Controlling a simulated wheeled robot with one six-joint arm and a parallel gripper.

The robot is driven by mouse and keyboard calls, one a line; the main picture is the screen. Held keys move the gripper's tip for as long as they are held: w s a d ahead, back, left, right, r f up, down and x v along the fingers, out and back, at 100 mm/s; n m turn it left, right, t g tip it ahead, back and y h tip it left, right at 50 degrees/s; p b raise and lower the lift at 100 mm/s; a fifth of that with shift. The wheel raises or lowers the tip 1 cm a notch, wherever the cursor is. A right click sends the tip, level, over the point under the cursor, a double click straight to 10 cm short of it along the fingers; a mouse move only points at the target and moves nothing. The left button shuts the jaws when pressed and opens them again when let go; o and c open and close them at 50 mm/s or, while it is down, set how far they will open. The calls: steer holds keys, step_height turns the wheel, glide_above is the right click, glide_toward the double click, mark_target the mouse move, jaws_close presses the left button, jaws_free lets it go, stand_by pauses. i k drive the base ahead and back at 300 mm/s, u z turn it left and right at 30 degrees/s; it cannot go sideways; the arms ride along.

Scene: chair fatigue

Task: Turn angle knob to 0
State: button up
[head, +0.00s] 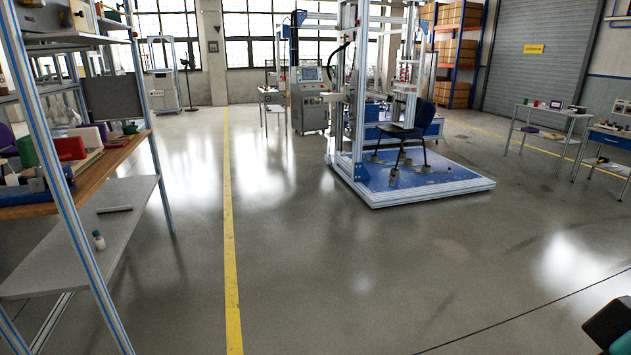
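No angle knob can be made out at this distance. A grey control cabinet (310,98) with a small screen (311,74) stands at the back, left of the chair test rig. Small controls on its front are too small to tell apart. The test rig has a tall aluminium frame (357,90) on a blue platform (455,182). A dark blue chair (408,132) stands on the platform inside the frame. No gripper fingers show in the head view.
A workbench shelf (85,225) with coloured objects stands close on the left. Small tables (548,118) stand at the right. A yellow line (229,220) runs along the open floor. A dark rounded shape (612,322) at the lower right corner is unclear.

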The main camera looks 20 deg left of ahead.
mark_target(70, 183)
steer(key=u, duration=0.95)
steer(key=i, duration=0.95)
steer(key=u, duration=0.8)
steer(key=i, duration=1.65)
steer(key=u, duration=0.55)
